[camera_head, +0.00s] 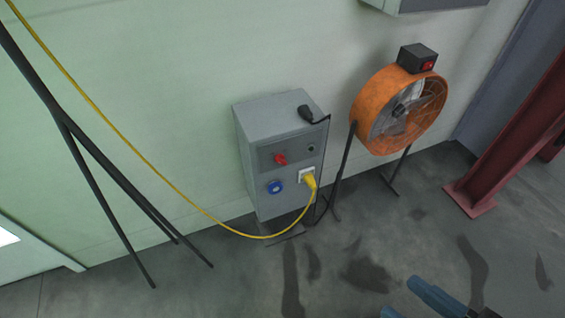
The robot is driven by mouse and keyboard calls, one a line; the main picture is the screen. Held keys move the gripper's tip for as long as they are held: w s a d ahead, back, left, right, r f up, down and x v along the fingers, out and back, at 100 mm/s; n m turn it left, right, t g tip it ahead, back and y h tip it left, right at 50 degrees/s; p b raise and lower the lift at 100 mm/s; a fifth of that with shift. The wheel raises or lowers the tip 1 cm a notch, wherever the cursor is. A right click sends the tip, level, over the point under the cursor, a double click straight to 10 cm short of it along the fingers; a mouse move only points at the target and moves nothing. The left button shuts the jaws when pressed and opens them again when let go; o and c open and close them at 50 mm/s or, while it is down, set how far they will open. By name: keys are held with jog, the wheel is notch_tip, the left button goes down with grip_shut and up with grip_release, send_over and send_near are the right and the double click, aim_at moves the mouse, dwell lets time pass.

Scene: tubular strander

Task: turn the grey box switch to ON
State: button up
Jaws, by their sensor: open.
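My gripper (400,298) shows only in part at the bottom right edge, with blue fingers apart. It is open, with nothing seen between its fingers. It is well to the lower right of the box and does not touch it.
A yellow plug (309,180) and blue socket (275,187) are below the switch. A yellow cable (130,151) hangs across the left. An orange fan (372,100) and red post (510,140) are right. Floor ahead is clear.

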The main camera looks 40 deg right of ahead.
jog(key=w+f, duration=0.2)
jog(key=f, duration=0.1)
jog(key=w+d+f+n, duration=0.1)
jog(key=w+f, duration=0.1)
jog(key=f, duration=0.1)
jog(key=w+d+f+n, duration=0.1)
jog(key=w+f, duration=0.1)
jog(key=f, duration=0.2)
jog(key=shift+w+d+t+h, duration=0.25)
jog(key=shift+w+t+h, duration=0.05)
jog(key=shift+t+h, duration=0.1)
jog(key=shift+c, duration=0.8)
jog(key=n+t+h+b, duration=0.2)
jog(key=n+h, duration=0.2)
send_near(283, 164)
jog(key=shift+b+x, duration=0.65)
jog(key=shift+x, duration=3.75)
jog(key=shift+a+r, duration=0.1)
jog(key=shift+r, duration=0.05)
grip_shut()
